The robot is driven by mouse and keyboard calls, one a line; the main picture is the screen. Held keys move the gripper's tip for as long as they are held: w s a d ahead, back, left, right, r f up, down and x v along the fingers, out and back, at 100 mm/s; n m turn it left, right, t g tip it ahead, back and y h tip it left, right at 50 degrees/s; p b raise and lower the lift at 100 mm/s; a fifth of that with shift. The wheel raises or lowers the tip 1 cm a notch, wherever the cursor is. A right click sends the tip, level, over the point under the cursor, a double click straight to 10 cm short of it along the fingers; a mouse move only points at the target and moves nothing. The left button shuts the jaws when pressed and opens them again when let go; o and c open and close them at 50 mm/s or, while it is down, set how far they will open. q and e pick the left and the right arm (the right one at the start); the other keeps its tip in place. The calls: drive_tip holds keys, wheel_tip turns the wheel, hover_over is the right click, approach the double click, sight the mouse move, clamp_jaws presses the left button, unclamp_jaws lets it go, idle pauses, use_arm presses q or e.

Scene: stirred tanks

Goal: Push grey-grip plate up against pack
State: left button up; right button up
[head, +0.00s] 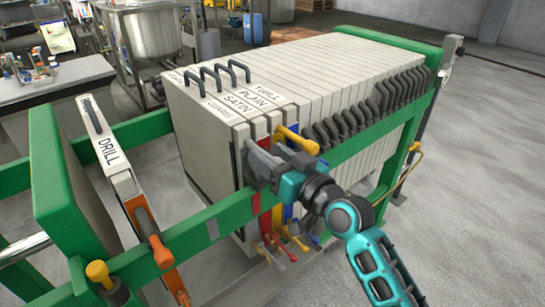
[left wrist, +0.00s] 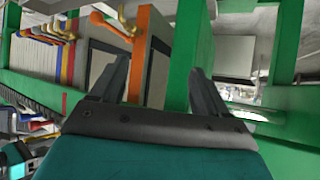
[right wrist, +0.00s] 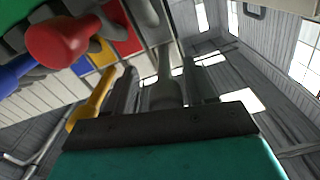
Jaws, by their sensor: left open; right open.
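The grey-grip plate (head: 208,150) appears to be the front plate of the pack, its label partly readable. Any gap to the plate behind is too small to tell. The pack (head: 340,60) of pale plates stands upright behind it, with labels including SATIN, PLAIN and TWILL. My right gripper (head: 262,168) is at the plate's near side. In the right wrist view its open fingers (right wrist: 162,78) stand either side of a grey grip (right wrist: 165,95); contact is unclear. My left gripper (left wrist: 158,80) is open, near an orange-edged plate and a green beam. It is not seen in the head view.
The DRILL plate (head: 110,150) with orange edge and grip stands apart on the left, before the green end plate (head: 60,190). An open gap lies between it and the pack. A yellow grip (head: 298,139) sits just beyond my right gripper. Green rails run along both sides.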

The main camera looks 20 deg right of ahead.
drive_tip(key=shift+s, duration=0.1)
drive_tip(key=b+v, duration=0.1)
drive_tip(key=v, duration=1.1)
drive_tip(key=shift+s, duration=0.3)
drive_tip(key=shift+d, duration=0.1)
